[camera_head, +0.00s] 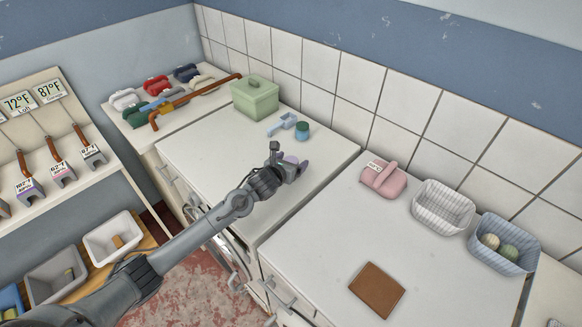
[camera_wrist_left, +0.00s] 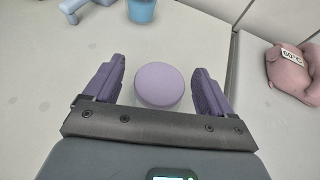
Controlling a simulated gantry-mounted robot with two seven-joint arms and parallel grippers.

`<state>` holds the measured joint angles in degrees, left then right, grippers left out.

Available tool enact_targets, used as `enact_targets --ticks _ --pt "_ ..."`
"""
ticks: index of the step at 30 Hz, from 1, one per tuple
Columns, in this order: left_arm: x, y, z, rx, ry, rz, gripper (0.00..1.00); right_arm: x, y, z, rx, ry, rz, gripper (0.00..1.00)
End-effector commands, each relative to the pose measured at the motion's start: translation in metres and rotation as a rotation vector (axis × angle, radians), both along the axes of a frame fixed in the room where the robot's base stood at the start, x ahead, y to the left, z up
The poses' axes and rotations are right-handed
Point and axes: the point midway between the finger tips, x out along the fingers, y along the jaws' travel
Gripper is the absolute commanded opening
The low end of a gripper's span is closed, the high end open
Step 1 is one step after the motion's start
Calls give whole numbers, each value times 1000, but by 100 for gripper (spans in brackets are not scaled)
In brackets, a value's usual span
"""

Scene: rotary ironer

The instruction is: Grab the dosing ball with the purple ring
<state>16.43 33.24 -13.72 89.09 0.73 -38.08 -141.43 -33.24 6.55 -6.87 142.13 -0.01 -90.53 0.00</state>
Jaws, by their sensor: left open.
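A round, light purple object (camera_wrist_left: 159,86), which looks like the dosing ball with the purple ring, sits on the white top of the left machine. I see mostly its flat purple top. My left gripper (camera_wrist_left: 158,82) is open, with one purple finger on each side of it and a gap on both sides. In the head view my left gripper (camera_head: 294,168) is over the machine top, and the purple object (camera_head: 290,159) is partly hidden behind it. My right gripper is not in view.
A pink bag-like thing (camera_head: 384,180) and two baskets (camera_head: 443,207) (camera_head: 503,262) stand to the right. A brown square (camera_head: 377,290) lies in front.

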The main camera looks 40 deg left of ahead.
Motion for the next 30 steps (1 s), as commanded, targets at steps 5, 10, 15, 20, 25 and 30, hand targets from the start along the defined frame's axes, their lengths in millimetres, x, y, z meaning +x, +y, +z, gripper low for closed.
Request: enact_targets --ticks 5,10,15,20,25,30 --pt "0 0 0 0 0 0 68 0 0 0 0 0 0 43" --pt "0 0 0 0 0 0 41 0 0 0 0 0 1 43" --pt "0 0 0 0 0 0 27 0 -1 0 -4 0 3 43" --pt "0 0 1 0 -1 0 27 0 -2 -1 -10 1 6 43" --pt "0 0 6 2 -2 -2 27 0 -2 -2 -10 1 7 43" --pt "0 0 21 4 -3 -1 27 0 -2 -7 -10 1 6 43"
